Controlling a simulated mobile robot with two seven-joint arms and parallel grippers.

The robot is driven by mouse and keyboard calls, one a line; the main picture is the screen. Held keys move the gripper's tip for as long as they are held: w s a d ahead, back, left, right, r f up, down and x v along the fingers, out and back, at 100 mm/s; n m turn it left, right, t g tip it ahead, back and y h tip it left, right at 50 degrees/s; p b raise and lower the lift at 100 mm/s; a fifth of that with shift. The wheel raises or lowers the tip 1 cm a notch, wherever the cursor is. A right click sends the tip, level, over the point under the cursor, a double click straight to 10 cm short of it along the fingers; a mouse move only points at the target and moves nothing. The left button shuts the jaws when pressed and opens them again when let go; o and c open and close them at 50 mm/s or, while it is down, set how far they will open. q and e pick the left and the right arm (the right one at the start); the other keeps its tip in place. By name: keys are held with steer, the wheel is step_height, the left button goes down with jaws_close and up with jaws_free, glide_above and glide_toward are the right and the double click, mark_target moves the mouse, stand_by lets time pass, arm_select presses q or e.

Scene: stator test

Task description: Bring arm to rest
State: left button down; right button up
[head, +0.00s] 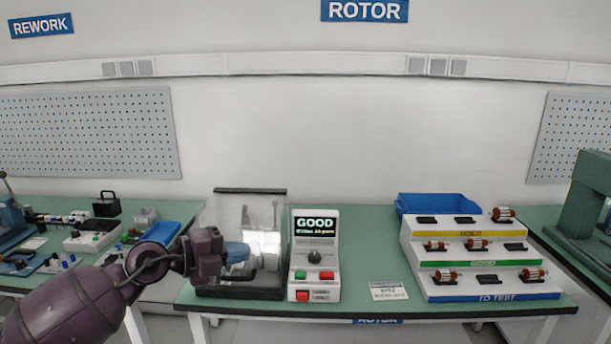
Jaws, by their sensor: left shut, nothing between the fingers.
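My left arm comes in from the lower left, and its gripper (237,253) is shut and empty. The gripper is in front of the left part of the test box (250,194), which has a clear cover and a dark frame. I cannot tell whether the gripper touches the box. A white tester (315,222) stands right beside the box, with a screen reading GOOD, a black knob, and red and green buttons. My right gripper is not in view.
A stepped rack (410,232) holding several copper-coloured rotors stands at the right of the green table (365,256). A blue bin (440,202) is behind it. A paper card (388,290) lies before the rack. A cluttered bench is at the left, a green press (583,205) at the right.

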arm_select(q)
steer(key=s+a+f+n+t+y, duration=0.45)
steer(key=f+n, duration=0.35)
steer(key=n, duration=0.2)
steer(key=s+a+f+n+t+y, duration=0.4)
steer(key=a+f+n+y, duration=0.2)
steer(key=f+n, duration=0.3)
steer(key=s+a+f+n+g+y, duration=0.1)
steer(key=s+f+n, duration=0.3)
steer(key=s+f, duration=0.4)
steer(key=s+a+f+n+g+y, duration=0.2)
steer(key=s+f, duration=0.7)
steer(key=s, duration=0.5)
steer(key=a+n+g, duration=0.1)
steer(key=n+g, duration=0.1)
steer(key=n, duration=0.1)
steer(key=shift+s+f, duration=0.1)
